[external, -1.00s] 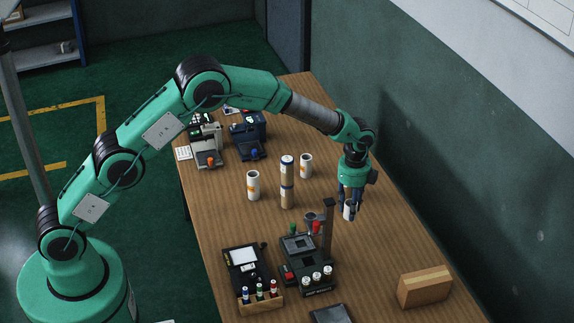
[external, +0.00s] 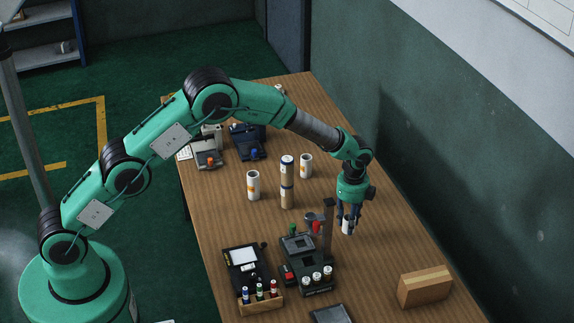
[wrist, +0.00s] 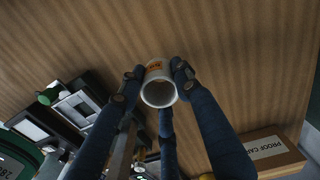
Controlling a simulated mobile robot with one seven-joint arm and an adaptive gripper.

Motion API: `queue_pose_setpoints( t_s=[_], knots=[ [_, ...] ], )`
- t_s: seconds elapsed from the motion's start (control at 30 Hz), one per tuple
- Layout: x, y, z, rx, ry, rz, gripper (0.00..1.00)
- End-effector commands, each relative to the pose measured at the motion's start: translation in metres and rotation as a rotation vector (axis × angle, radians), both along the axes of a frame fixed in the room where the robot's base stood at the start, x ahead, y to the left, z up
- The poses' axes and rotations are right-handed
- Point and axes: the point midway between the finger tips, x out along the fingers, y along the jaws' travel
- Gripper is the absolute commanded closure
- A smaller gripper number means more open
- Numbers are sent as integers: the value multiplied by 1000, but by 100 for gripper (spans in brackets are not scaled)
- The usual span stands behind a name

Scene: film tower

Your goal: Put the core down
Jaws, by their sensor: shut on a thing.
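The white core (external: 347,227) is a short hollow cylinder. In the wrist view the core (wrist: 158,92) shows its open end and an orange mark on its side. My gripper (external: 349,218) is shut on the core, right of the black device with the post. In the wrist view the blue fingers of my gripper (wrist: 150,85) press on both sides of the core, and a third finger lies below it. The core is low over the wooden table (external: 380,265). I cannot tell whether it touches the surface.
Two white rolls (external: 253,186) (external: 306,166) stand beside a stacked tan column (external: 287,182). The black device (external: 305,262) with its tall post (external: 327,230) is left of my gripper. A cardboard box (external: 425,287) lies at front right. The table between box and gripper is clear.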

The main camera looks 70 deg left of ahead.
Motion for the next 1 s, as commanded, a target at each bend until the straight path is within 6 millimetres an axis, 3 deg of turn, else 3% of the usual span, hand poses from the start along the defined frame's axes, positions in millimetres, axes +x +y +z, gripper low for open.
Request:
queue_pose_setpoints(
  t_s=[0.33,0.83,0.87,0.93,1.0],
  knots=[
    [-1,0,-34,0,1,0,90],
    [-1,0,-40,0,1,0,90],
    [-1,0,-40,0,1,0,63],
    [0,0,-39,0,1,0,49],
    [0,0,-39,0,1,0,48]
  ],
)
